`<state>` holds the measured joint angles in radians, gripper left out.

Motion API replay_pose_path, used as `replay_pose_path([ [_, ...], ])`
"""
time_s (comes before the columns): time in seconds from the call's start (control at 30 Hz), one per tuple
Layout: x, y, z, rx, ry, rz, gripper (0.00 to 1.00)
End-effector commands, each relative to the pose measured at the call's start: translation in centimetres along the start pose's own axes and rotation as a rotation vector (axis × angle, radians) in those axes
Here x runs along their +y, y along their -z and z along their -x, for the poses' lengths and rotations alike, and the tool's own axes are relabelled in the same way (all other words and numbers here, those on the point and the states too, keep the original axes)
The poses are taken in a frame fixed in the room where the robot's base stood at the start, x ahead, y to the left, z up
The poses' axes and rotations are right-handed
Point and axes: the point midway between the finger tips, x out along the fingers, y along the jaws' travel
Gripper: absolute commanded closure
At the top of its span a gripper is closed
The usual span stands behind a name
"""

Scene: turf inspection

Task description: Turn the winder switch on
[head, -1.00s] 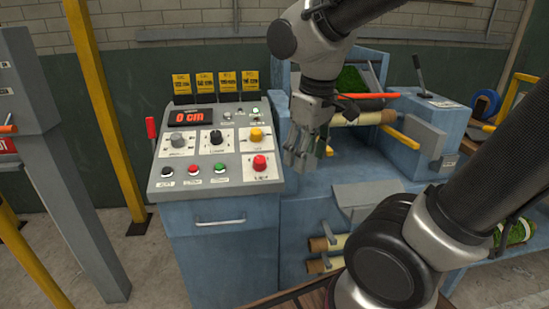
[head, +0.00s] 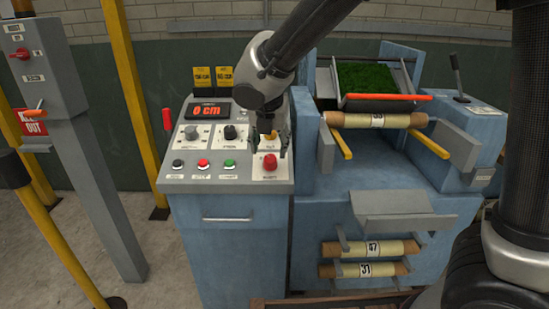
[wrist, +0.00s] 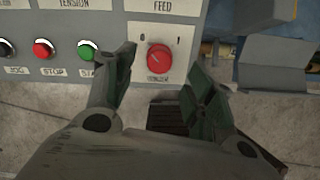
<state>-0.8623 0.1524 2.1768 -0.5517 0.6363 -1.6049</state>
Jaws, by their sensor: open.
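The winder switch is a red rotary knob (head: 269,162) at the lower right of the grey control panel (head: 283,186). In the wrist view the red knob (wrist: 158,58) sits on a pale plate with "0" at upper left and "I" at upper right. A faint mark on the knob appears to lean toward the "0" side. My gripper (head: 271,146) is open and empty, pointing down just above the knob. In the wrist view my gripper's fingers (wrist: 160,68) stand to the left and right of the knob; contact cannot be told.
Black, red and green buttons (head: 203,164) lie left of the knob. Two dials and a red "0 cm" display (head: 211,110) are further up the panel. The blue machine (head: 350,183) with paper rolls stands to the right. A grey post (head: 105,195) stands at left.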

Motion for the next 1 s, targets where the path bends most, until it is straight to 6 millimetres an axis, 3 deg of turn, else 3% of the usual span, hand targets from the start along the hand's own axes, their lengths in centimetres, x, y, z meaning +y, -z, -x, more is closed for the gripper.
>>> replay_pose_path([
  [0.33, -0.2, 0.0, -5.5, 0.002, 0.005, -0.003, 0.46],
  [0.7, -0.1, 0.0, -6.3, 0.001, 0.001, -0.005, 0.46],
  [0.97, -0.1, 0.0, -6.3, 0.001, 0.001, -0.005, 0.91],
  [1.0, -0.1, 0.0, -6.3, 0.001, 0.001, -0.005, 0.91],
])
